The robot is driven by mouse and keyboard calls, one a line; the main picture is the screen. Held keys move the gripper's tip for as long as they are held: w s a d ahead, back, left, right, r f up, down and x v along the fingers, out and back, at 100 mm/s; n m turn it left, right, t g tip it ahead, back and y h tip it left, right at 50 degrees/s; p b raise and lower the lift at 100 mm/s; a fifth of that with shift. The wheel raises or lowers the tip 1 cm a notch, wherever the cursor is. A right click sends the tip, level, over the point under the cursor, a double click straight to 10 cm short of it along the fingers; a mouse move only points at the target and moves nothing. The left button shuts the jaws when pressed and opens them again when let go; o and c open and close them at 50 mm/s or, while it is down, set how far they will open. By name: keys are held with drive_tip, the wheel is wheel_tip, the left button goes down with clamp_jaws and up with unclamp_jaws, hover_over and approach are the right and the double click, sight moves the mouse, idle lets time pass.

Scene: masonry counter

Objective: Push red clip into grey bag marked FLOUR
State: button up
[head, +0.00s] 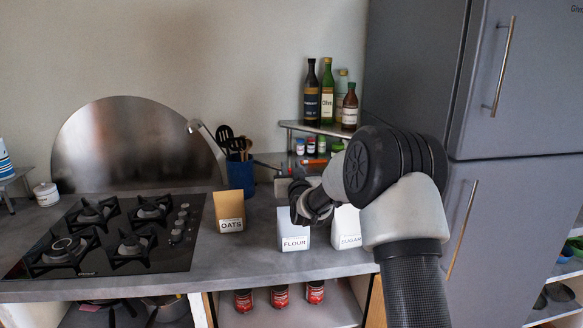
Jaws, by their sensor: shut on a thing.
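The bag marked FLOUR (294,243) stands upright on the counter, pale grey to white, with its label facing me. My gripper (303,200) is at the bag's top, in front of it, and covers its upper part. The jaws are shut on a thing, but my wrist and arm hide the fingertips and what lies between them. I cannot clearly make out the red clip. Whether the gripper touches the bag cannot be told.
A brown OATS bag (229,211) stands left of FLOUR; a white SUGAR bag (348,228) stands close on its right, partly behind my arm. A gas hob (110,235), utensil pot (241,178) and raised shelf (330,129) with bottles surround them. A small orange-red item (315,161) lies behind.

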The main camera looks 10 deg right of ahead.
drive_tip(key=shift+f+b, duration=0.2)
drive_tip(key=shift+b, duration=0.6)
wheel_tip(320, 180, down, 5)
drive_tip(key=b, duration=0.5)
drive_tip(key=shift+f, duration=0.2)
drive_tip(key=shift+b, duration=1.65)
idle(0.8)
drive_tip(key=shift+f+b, duration=1.65)
drive_tip(key=shift+b, duration=0.35)
drive_tip(key=o, duration=1.1)
drive_tip(key=shift+s, duration=0.1)
drive_tip(key=s, duration=1.7)
drive_tip(key=shift+s, duration=0.15)
drive_tip(key=shift+r, duration=0.1)
